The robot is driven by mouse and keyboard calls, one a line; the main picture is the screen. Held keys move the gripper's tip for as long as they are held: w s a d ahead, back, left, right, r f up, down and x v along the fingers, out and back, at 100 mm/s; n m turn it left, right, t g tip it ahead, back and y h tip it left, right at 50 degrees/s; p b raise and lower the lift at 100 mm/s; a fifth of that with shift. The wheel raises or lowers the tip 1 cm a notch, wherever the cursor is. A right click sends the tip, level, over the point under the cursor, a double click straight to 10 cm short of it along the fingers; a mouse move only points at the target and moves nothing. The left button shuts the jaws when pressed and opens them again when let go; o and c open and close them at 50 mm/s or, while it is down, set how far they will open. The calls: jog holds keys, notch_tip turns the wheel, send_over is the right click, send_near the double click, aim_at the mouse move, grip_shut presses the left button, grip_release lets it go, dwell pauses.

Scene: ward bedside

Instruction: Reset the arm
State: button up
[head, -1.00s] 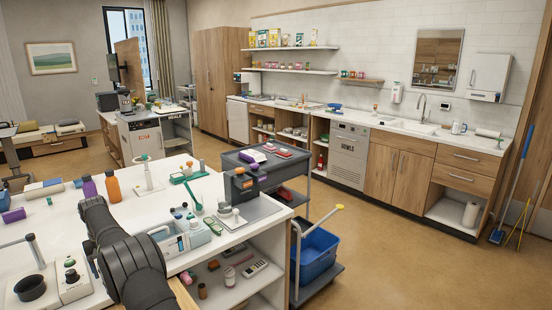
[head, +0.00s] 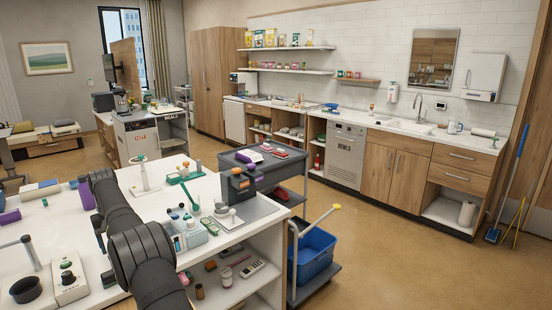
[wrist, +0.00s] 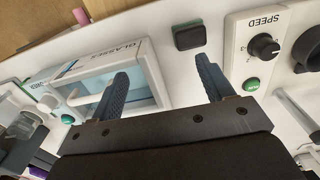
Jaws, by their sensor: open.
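My gripper (wrist: 161,66) shows in the wrist view with its two dark fingers wide apart and nothing between them. Below the fingers are a white-framed box marked GLASSES (wrist: 115,78) and a white unit marked SPEED (wrist: 262,45) with a black knob and a green button. My black arm (head: 140,250) crosses the white worktop (head: 30,215) in the head view. The fingers cannot be made out in the head view.
A black cup-like holder (head: 27,289) and the speed unit (head: 68,281) stand left of my arm. A dark device (head: 238,186) stands on a grey mat to the right. A grey cart (head: 285,165) and a blue bucket (head: 312,252) stand beyond the worktop's edge.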

jog(key=w+d+f+m, duration=0.1)
jog(key=w+d+f, duration=0.15)
jog(key=d, duration=0.65)
jog(key=w+d+f+m, duration=0.15)
jog(key=d+f, duration=0.25)
jog(key=d, duration=0.5)
jog(key=w+d+f+m, duration=0.2)
jog(key=d+f, duration=0.1)
jog(key=d, duration=0.7)
jog(key=s+d+f+m, duration=0.1)
jog(key=s+d+f, duration=0.3)
jog(key=d, duration=0.4)
jog(key=s+d+f+m, duration=0.2)
jog(key=s+d+f, duration=0.1)
jog(key=d, duration=0.6)
jog(key=s+d+f+m, duration=0.1)
jog(key=s+d+f, duration=0.3)
jog(key=s+d, duration=0.2)
jog(key=shift+d+f, duration=0.3)
jog(key=shift+d, duration=0.9)
